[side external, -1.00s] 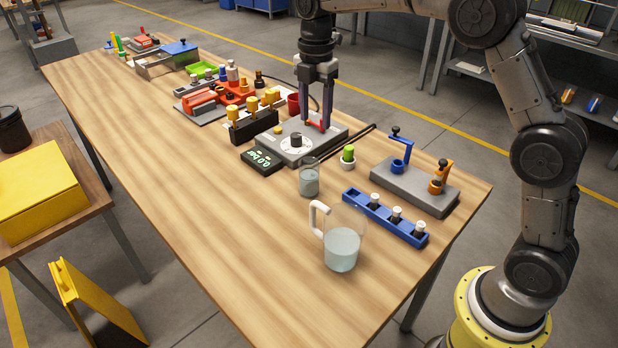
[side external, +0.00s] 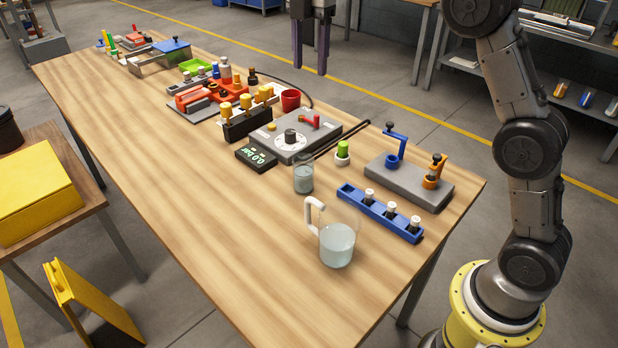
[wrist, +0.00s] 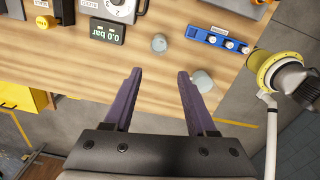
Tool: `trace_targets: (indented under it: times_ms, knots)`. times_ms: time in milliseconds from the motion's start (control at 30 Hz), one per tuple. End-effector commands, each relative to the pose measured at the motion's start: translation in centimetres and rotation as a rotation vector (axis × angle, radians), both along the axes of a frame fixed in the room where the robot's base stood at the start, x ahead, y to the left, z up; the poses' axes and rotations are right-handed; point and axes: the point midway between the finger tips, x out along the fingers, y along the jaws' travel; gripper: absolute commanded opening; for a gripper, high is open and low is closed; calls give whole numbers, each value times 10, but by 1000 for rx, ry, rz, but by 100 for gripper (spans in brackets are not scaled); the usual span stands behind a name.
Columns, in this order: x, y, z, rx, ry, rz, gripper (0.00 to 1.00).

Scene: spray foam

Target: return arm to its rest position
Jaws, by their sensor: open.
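My gripper (side external: 310,68) is high above the far side of the bench in the side external view, clear of everything on it. It is open and empty. In the wrist view the two purple fingers (wrist: 156,72) stand apart with only table seen between them. The grey control box (side external: 318,128) with a round dial and a red lever sits on the bench below. A small display (side external: 256,156) beside it shows green digits; in the wrist view it reads 0.0 bar (wrist: 108,31).
A pitcher of liquid (side external: 337,245), a small beaker (side external: 303,178), a blue rack of vials (side external: 381,212) and a grey clamp stand (side external: 408,182) crowd the near right. Orange fixtures (side external: 196,98) and a red cup (side external: 290,99) stand farther back. The bench's left front is bare.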

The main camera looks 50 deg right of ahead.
Motion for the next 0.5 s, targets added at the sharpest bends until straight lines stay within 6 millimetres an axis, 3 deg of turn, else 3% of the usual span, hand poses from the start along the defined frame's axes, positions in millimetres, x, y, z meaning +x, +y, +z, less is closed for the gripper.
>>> trace_targets:
  times_ms: [133, 233, 367, 500]
  knots:
    - [-30, 1, 46, 0, -81, 1, 57]
    - [-68, 2, 69, 0, -116, -5, 57]
    - [-117, 2, 83, 9, -173, -93, 57]
    - [-170, 3, 81, 34, -235, -254, 57]
